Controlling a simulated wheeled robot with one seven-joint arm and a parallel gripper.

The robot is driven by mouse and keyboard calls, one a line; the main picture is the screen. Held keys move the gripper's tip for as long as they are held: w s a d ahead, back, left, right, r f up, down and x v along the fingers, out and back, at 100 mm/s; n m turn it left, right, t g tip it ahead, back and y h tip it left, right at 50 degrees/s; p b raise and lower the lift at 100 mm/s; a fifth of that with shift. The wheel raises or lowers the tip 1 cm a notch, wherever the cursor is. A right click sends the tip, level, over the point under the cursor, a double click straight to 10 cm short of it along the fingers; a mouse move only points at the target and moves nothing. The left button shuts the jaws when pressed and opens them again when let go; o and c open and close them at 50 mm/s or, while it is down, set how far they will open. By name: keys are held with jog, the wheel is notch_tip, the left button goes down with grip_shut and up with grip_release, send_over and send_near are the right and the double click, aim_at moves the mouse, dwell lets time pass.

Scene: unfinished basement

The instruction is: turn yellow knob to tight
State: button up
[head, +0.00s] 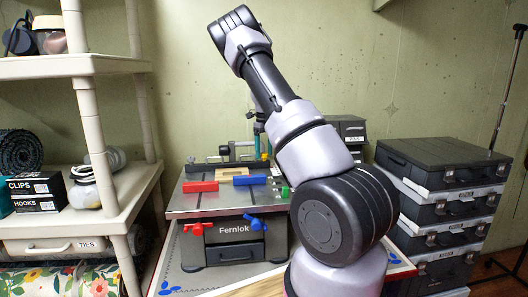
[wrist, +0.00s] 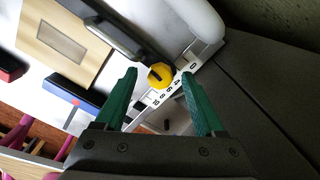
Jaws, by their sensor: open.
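The yellow knob (wrist: 160,75), with a dark slot or mark on its face, sits beside a white scale strip (wrist: 168,92) with black numbers in the wrist view. My gripper (wrist: 159,72) has two green fingers spread apart, with the knob between the fingertips or just beyond them. I see no clear contact, and the depth is hard to judge. In the head view a small yellow patch, perhaps the knob, shows beside my arm on the grey Fernlok machine (head: 237,253). My arm hides most of the gripper there. I cannot read any tight marking.
A red block (head: 200,186) and a blue block (head: 250,180) lie on the machine top near a wooden insert (head: 232,173). A blue handle (head: 254,222) and a red one (head: 194,229) are on its front. Shelves (head: 75,66) stand left, stacked black cases (head: 445,162) right.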

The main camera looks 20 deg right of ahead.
notch_tip(320, 180, up, 11)
dwell(0.4)
jog(key=shift+s, duration=0.1)
dwell(0.3)
